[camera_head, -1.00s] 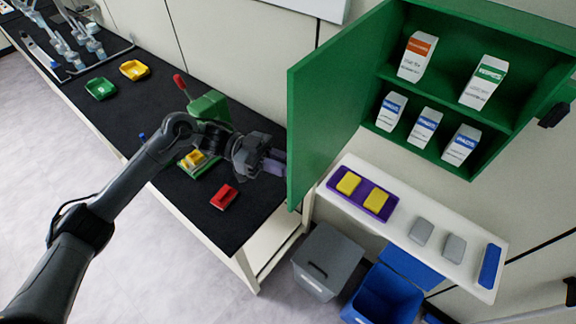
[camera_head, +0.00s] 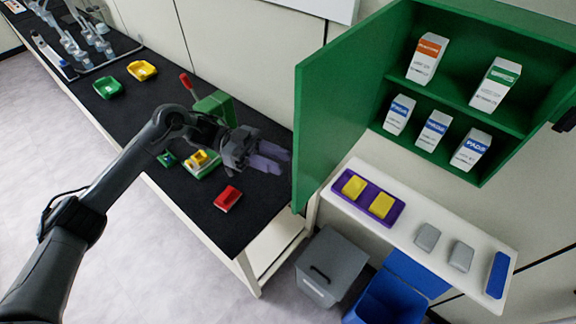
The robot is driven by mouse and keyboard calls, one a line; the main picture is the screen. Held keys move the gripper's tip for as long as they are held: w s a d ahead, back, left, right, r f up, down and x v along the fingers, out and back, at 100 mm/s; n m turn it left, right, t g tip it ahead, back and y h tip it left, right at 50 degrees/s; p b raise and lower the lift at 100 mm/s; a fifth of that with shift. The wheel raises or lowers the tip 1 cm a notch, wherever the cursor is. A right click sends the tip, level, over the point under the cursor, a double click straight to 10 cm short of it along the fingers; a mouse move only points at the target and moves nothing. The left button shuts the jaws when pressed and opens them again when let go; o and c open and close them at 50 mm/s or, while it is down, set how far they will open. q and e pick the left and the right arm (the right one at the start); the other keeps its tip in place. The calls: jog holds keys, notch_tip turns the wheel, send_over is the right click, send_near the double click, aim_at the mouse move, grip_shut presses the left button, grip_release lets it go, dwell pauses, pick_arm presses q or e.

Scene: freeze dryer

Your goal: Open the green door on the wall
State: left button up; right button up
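The green door (camera_head: 342,98) of the wall cabinet stands swung open to the left. The green cabinet (camera_head: 474,118) shows its inside, with several white boxes on two shelves. My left gripper (camera_head: 276,156) is just left of the door's outer face, above the black bench. Its two purple-grey fingers are spread apart with nothing between them, and a small gap shows between the fingertips and the door. My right gripper is not clearly seen; only a dark part shows at the right edge.
A white shelf (camera_head: 408,246) below the cabinet holds a purple tray (camera_head: 395,214) with yellow blocks. A grey bin (camera_head: 330,266) and a blue bin (camera_head: 385,298) stand on the floor. The black bench (camera_head: 248,221) carries a red tray (camera_head: 228,198) and a green device (camera_head: 216,108).

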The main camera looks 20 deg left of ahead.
pick_arm(q)
jog(key=a+b, duration=0.2)
jog(key=a, duration=0.4)
jog(key=shift+a, duration=0.3)
